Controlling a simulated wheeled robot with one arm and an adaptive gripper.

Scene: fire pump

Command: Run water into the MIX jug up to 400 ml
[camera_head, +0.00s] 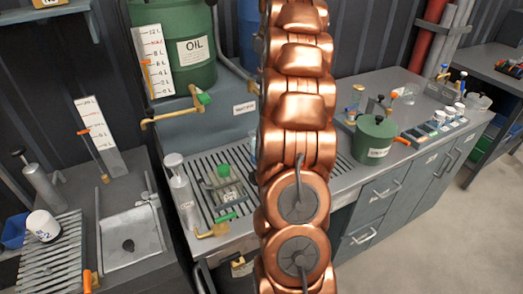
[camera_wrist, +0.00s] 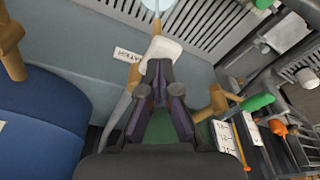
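My gripper (camera_wrist: 161,68) shows in the wrist view with its dark fingers together. Its tips are at a pale rounded handle (camera_wrist: 164,47) on a brass tap (camera_wrist: 134,76) near the blue drum (camera_wrist: 45,110). I cannot tell whether they press on it. Beyond the tap, a pale blue round thing (camera_wrist: 157,4) is cut by the top edge; it may be the jug, but no MIX label or level can be read. In the head view my copper arm hides the gripper and most of this area. The blue drum (camera_head: 249,35) shows there behind the arm.
A green OIL drum (camera_head: 190,45) with a green-handled tap (camera_head: 203,98) stands left of the arm. A green pot (camera_head: 374,142) and small jars stand right. A sink (camera_head: 130,240) is lower left.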

